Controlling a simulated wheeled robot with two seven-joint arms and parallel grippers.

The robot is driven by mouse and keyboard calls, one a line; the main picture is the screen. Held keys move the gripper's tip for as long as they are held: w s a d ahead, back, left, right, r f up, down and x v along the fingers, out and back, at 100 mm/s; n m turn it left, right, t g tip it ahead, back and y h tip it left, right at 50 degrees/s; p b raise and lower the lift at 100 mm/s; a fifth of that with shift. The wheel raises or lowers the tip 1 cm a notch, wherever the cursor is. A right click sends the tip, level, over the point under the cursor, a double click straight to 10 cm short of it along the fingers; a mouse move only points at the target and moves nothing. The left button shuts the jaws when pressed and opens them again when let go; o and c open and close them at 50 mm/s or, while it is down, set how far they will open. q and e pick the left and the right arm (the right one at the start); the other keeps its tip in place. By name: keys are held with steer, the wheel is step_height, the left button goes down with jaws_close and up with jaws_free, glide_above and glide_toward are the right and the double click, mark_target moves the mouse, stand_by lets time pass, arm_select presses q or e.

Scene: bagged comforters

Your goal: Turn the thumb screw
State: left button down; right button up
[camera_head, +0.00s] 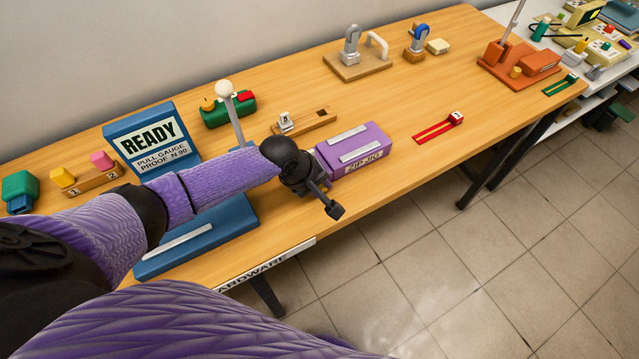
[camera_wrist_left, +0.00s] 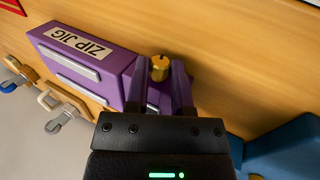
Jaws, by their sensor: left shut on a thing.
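The thumb screw, a small gold knob (camera_wrist_left: 160,68), stands beside the end of the purple zip jig (camera_wrist_left: 92,62) in the left wrist view. My left gripper (camera_wrist_left: 158,84) has one dark purple finger on each side of it and is shut on it. In the head view, the purple jig (camera_head: 362,150) with two pale metal strips sits near the table's front edge. My left gripper (camera_head: 312,186) is at the jig's left end and hides the screw there. My right gripper is not in view.
The blue READY pull gauge (camera_head: 150,137) and its base stand left of the jig, under my left arm. A red slotted part (camera_head: 440,127) lies right. Bare tabletop (camera_head: 400,95) lies behind the jig.

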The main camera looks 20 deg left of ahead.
arm_select(q)
steer(key=shift+w+d+r+g+y+p, duration=0.1)
steer(key=shift+d+r+g+y+p, duration=0.15)
steer(key=shift+g+y+p, duration=0.65)
steer(key=shift+w+f+g+p, duration=0.15)
steer(key=shift+g+p, duration=0.15)
steer(key=shift+p, duration=0.2)
steer(key=shift+w+d+f+g+y+b, duration=0.1)
steer(key=shift+g+y+b, duration=0.35)
steer(key=shift+g+y, duration=0.3)
steer(key=shift+w+g+y+b, duration=0.1)
steer(key=shift+g+y+b, duration=0.45)
steer(key=shift+g+b, duration=0.25)
steer(key=shift+c, duration=2.4)
jaws_free()
